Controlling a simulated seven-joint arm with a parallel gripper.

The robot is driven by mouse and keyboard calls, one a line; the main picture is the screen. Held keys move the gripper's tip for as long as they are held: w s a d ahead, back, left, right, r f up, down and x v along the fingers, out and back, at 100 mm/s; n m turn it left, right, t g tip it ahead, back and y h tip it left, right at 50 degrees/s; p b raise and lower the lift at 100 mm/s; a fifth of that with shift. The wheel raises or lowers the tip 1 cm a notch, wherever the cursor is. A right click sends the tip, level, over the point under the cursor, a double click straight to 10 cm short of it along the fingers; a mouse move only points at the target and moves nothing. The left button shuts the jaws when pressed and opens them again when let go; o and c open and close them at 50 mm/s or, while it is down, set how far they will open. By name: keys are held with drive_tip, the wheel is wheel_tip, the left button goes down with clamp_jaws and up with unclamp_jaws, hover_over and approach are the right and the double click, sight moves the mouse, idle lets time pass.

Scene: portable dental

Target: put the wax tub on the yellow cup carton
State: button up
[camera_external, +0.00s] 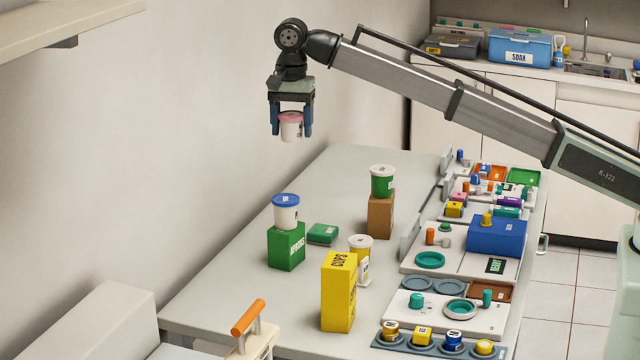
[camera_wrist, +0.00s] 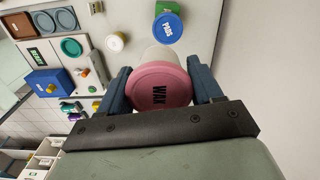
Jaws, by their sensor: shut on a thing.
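The wax tub (camera_external: 291,126) is white with a pink lid. My gripper (camera_external: 291,131) is shut on it, fingers on either side, and holds it upright high above the table's far left part. In the wrist view the pink lid marked WAX (camera_wrist: 160,90) sits between the fingers. The yellow cup carton (camera_external: 338,292), marked CUPS, stands upright on the table, lower and to the right of the tub in the external view. Its top looks bare. I cannot make out the carton in the wrist view.
A blue-lidded tub (camera_external: 286,212) stands on a green carton (camera_external: 286,247). A green tub (camera_external: 382,181) stands on a brown box (camera_external: 380,215). A cream-lidded tub (camera_external: 360,244) and a small green box (camera_external: 322,233) are near the yellow carton. Trays with several items line the right side.

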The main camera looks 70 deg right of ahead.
drive_tip(key=s+a, duration=0.9)
drive_tip(key=a, duration=0.4)
hover_over(340, 259)
drive_tip(key=shift+n, duration=0.3)
wheel_tip(340, 259, down, 4)
drive_tip(key=shift+s+a, duration=0.1)
drive_tip(key=shift+f, duration=5.6)
drive_tip(key=shift+f, duration=0.1)
drive_tip(key=o, duration=1.1)
wheel_tip(340, 259, up, 12)
drive_tip(key=shift+r, duration=0.15)
